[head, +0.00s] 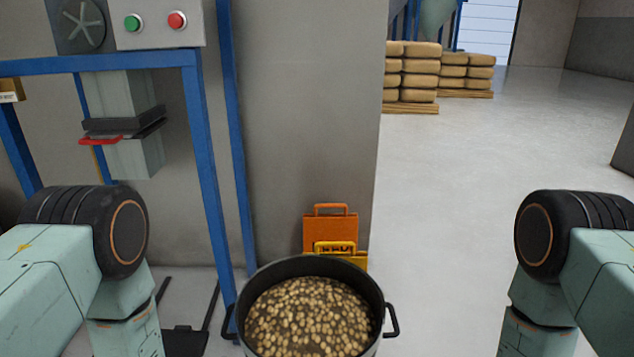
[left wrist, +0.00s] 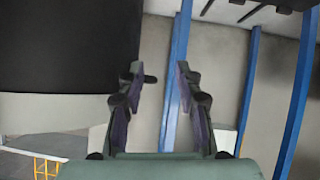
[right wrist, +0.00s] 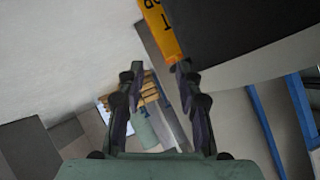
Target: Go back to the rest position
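My left gripper (left wrist: 158,95) shows in the left wrist view with its two fingers apart and nothing between them. My right gripper (right wrist: 158,95) shows in the right wrist view, also with its fingers apart and empty. In the head view both of my arms come in from the lower sides, and both grippers are out of sight there. A black pot (head: 256,283) full of small tan pieces (head: 310,318) stands between my arms at the bottom of the head view. A large dark shape fills the upper left of the left wrist view and the upper right of the right wrist view.
A blue frame (head: 205,150) stands at the left, below a panel with a green button (head: 133,22) and a red button (head: 177,20). An orange case (head: 330,228) sits behind the pot by the wall. Stacked sacks (head: 412,75) stand farther back. The floor (head: 460,170) at the right is clear.

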